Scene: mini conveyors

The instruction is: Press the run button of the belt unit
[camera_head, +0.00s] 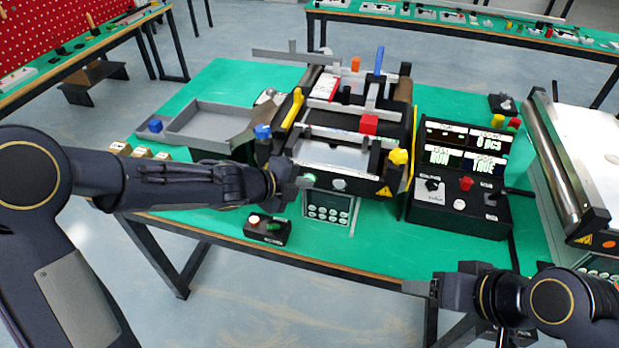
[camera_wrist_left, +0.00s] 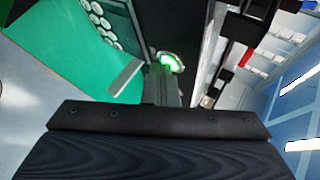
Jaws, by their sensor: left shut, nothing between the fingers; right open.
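The belt unit (camera_head: 345,137) stands mid-table. On its front is a green button (camera_head: 309,177), beside a pale button (camera_head: 338,184) and above a keypad panel (camera_head: 328,207). The green button also shows lit in the left wrist view (camera_wrist_left: 172,62). My left gripper (camera_head: 297,181) is shut and empty, its tips at the green button's left edge in the head view. In the left wrist view the closed fingers (camera_wrist_left: 164,84) reach close to the button; I cannot tell whether they touch it. My right gripper (camera_head: 418,288) is open, off the table's front edge.
A black control box (camera_head: 460,175) with lit displays, one seeming to read RUN, stands right of the belt unit. A grey tray (camera_head: 205,128) lies to the left. A small button box (camera_head: 267,229) sits at the front. A second conveyor (camera_head: 580,150) is far right.

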